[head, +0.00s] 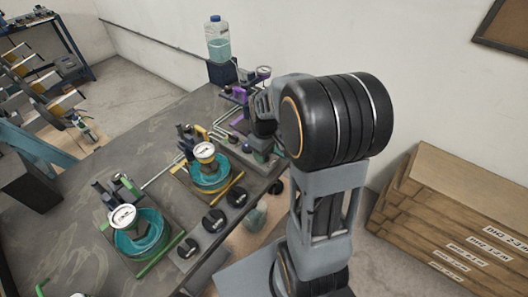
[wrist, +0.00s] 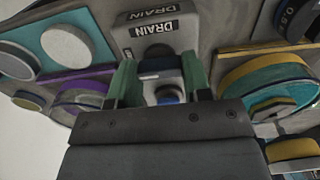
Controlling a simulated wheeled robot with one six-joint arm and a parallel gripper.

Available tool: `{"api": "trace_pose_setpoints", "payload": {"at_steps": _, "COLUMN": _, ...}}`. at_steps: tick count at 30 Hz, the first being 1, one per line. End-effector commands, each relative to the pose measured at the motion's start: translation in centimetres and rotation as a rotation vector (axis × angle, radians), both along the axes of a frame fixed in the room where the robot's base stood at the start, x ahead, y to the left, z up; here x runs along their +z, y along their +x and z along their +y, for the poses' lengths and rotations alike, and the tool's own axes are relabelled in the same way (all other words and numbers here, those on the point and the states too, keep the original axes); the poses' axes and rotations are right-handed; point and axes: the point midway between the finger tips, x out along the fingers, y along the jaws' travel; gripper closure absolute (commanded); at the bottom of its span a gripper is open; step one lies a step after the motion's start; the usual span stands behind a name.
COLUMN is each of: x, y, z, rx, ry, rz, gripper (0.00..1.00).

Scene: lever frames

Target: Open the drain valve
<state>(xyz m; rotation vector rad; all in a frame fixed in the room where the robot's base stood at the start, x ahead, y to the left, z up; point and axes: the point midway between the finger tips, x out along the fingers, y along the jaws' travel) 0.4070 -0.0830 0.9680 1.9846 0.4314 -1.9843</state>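In the wrist view, a grey block with two DRAIN labels (wrist: 148,30) stands at the top centre. Just below it is the drain valve's dark blue-topped part (wrist: 160,65), with a pale body and a round blue end beneath. My gripper (wrist: 161,75) has its two green fingers on either side of this part. The fingers are apart, and I cannot tell whether they press on it. In the head view my dark wrist and arm cover the gripper and most of the valve area.
Two teal round units with gauges (head: 123,217) (head: 205,152) and several black knobs (head: 213,220) stand on the grey bench (head: 75,200). A purple unit (head: 262,72) and a bottle (head: 217,40) are at the back.

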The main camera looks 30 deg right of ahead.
Motion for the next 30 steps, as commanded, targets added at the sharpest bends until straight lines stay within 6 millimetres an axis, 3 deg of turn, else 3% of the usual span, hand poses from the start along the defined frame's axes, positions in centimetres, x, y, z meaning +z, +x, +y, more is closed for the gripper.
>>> {"api": "trace_pose_setpoints", "payload": {"at_steps": 6, "x": 0.02, "y": 0.0, "z": 0.01, "rx": 0.0, "ry": 0.001, "rz": 0.0, "gripper": 0.79}}
{"api": "trace_pose_setpoints", "payload": {"at_steps": 17, "x": 0.01, "y": -0.02, "z": 0.01, "rx": -0.077, "ry": 0.001, "rz": 0.0, "gripper": 0.79}}
{"api": "trace_pose_setpoints", "payload": {"at_steps": 30, "x": 0.0, "y": -0.02, "z": 0.01, "rx": -0.456, "ry": 0.001, "rz": 0.0, "gripper": 0.79}}
